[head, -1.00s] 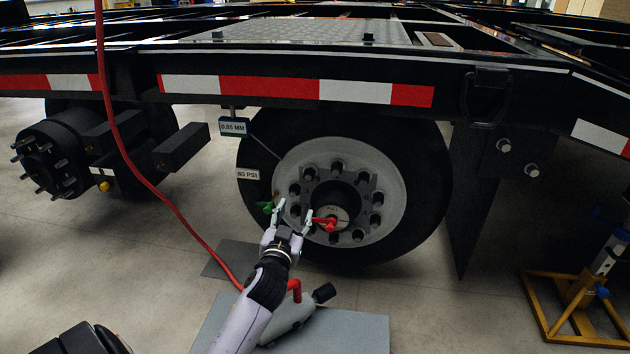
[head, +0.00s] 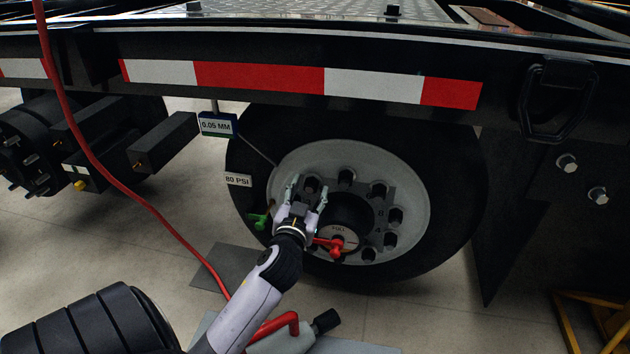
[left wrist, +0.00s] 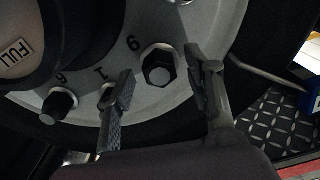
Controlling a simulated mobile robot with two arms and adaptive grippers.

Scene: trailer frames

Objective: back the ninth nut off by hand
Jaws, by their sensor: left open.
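The wheel's pale rim (head: 410,205) carries a ring of dark nuts around a black hub. In the left wrist view a dark hex nut (left wrist: 159,67) with a pale round end stands on the rim, beside a mark that reads like a 9. My left gripper (head: 308,187) is at the upper left of the nut ring, and its arm comes up from below. In the left wrist view the open fingers (left wrist: 165,90) stand to either side of that nut, with visible gaps. Another nut (left wrist: 60,103) is to the left. My right gripper is out of view.
A red-handled part (head: 334,244) sits low on the hub, close right of my wrist. A green part (head: 260,220) is at the tyre's left. A red hose (head: 140,190) hangs left of my arm. The trailer side rail (head: 370,86) runs above the tyre.

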